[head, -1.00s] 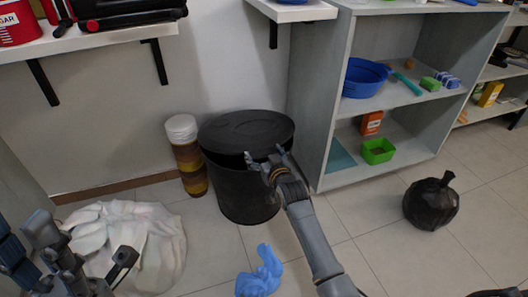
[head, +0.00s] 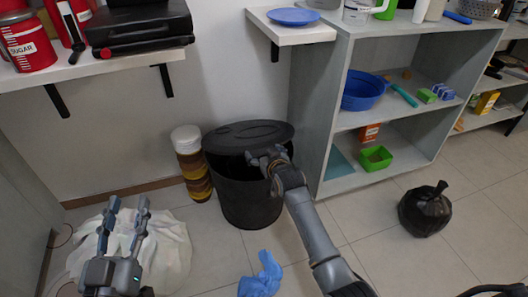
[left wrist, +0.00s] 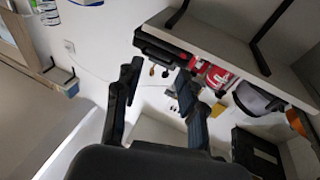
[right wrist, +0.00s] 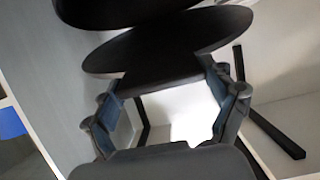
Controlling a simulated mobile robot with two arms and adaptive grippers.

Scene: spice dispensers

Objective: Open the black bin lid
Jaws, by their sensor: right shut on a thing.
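The black bin (head: 245,200) stands on the floor against the wall. Its round black lid (head: 240,132) sits at the top, with a dark gap between lid and bin body. My right gripper (head: 266,155) is at the front right edge of the lid, shut on it. In the right wrist view the dark lid (right wrist: 180,50) lies between the fingers (right wrist: 170,80). My left gripper (head: 128,205) is open and empty, fingers pointing up, in front of the white bag at lower left. In the left wrist view its fingers (left wrist: 160,85) are apart.
A stack of brown jars with a white top (head: 190,160) stands close left of the bin. A grey shelf unit (head: 320,120) is close on the right. A white bag (head: 170,250), blue crumpled item (head: 262,275) and black bag (head: 425,208) lie on the floor.

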